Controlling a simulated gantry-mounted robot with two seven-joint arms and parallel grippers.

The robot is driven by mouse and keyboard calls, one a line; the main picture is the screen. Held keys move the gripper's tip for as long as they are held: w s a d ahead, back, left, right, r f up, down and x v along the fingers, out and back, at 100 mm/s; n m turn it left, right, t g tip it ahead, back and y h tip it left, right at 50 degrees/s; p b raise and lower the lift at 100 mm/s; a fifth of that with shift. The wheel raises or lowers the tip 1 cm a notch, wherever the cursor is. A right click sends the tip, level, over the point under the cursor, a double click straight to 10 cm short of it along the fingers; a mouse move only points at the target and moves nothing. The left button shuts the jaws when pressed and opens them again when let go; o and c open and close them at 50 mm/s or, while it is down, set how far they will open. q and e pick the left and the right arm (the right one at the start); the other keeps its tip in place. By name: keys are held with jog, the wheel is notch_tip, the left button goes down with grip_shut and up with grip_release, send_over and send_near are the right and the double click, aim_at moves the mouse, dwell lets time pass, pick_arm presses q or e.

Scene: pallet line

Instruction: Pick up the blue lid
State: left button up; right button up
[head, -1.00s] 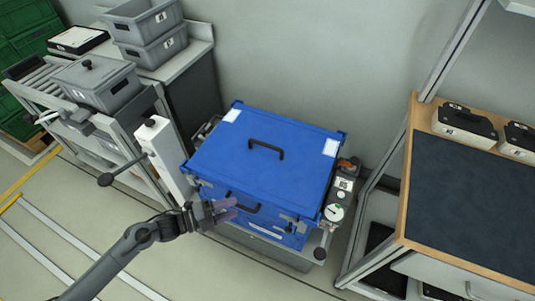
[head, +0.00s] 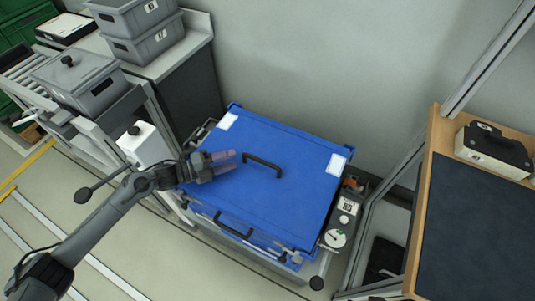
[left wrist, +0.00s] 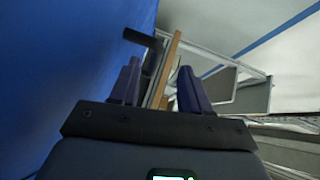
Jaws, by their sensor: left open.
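The blue lid (head: 290,200) lies on top of a blue crate (head: 232,231), with a black bar handle (head: 263,164) in its middle and white labels at two corners. My left gripper (head: 236,161) is open and empty over the left part of the lid, its fingers pointing at the handle and a short way left of it. In the left wrist view, the lid (left wrist: 60,70) fills the left side. The handle (left wrist: 141,38) shows dark just beyond my open fingers (left wrist: 158,82). My right gripper is not in view.
A gauge unit (head: 338,225) stands at the crate's right.

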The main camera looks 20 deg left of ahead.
aim_at(247, 166)
pick_arm(q)
jog(key=d, duration=0.1)
jog(key=w+d, duration=0.1)
jog(key=d+f+b, duration=0.1)
jog(key=shift+w+d+f, duration=0.1)
jog(key=shift+w+d, duration=0.15)
jog(key=shift+d, duration=0.05)
jog(key=shift+w+d, duration=0.25)
jog(key=shift+w, duration=0.2)
jog(key=shift+w+d, duration=0.15)
jog(key=shift+d, duration=0.05)
jog(key=shift+w+d+f+b, duration=0.1)
jog(key=shift+w+d+b, duration=0.15)
jog(key=shift+d+b, duration=0.1)
jog(key=shift+b+x, duration=0.5)
jog(key=shift+x, duration=1.4)
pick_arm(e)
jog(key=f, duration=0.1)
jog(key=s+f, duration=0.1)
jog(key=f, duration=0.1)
pick_arm(q)
jog(key=shift+s, duration=0.1)
